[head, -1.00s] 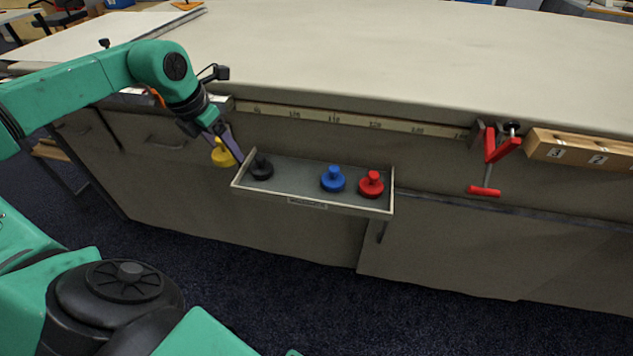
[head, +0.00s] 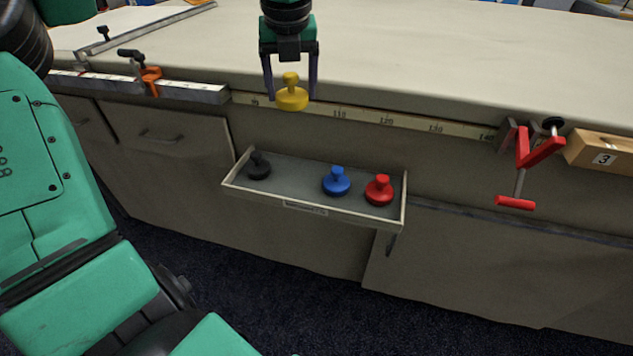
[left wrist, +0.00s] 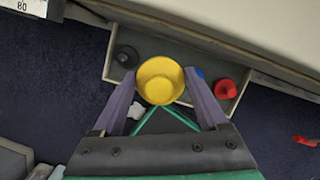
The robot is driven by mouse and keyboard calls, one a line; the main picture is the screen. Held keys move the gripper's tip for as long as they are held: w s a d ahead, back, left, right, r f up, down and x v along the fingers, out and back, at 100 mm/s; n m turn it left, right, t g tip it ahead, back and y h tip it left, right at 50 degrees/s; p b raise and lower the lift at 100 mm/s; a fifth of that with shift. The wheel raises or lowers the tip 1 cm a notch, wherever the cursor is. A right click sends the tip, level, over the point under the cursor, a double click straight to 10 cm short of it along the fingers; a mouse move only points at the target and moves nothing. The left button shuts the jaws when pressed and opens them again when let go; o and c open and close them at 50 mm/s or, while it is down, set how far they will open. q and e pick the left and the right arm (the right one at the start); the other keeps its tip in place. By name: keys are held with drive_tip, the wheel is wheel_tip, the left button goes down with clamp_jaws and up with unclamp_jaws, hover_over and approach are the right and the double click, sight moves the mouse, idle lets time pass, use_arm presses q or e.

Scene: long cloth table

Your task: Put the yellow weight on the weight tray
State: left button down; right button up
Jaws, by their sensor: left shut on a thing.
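The yellow weight (head: 292,98) hangs upright between the fingers of my left gripper (head: 291,80), which is shut on its knob. It is in front of the table's front edge, above the weight tray in the head view. The weight tray (head: 305,206) is a shallow grey tray with a pale rim, fixed to the front of the table. The yellow weight also shows in the left wrist view (left wrist: 160,81), where it hides part of the tray (left wrist: 184,37). My right gripper is not in view.
In the tray stand a black weight (head: 259,166) at the left, a blue weight (head: 336,182) and a red weight (head: 379,190) at the right. Bare tray floor lies between black and blue. A red clamp (head: 522,160) and an orange clamp (head: 150,80) sit on the table edge.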

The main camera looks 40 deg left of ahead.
sight(296, 176)
use_arm(q)
drive_tip(key=f+b, duration=0.2)
drive_tip(key=f, duration=0.7)
drive_tip(key=f+b, duration=0.2)
drive_tip(key=f, duration=0.8)
drive_tip(key=shift+s+a+f, duration=0.15)
drive_tip(key=shift+s+f, duration=0.05)
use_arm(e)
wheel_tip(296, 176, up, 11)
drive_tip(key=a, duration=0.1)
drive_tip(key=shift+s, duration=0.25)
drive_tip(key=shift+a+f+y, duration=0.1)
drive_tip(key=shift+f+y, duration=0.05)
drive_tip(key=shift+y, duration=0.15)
use_arm(q)
unclamp_jaws()
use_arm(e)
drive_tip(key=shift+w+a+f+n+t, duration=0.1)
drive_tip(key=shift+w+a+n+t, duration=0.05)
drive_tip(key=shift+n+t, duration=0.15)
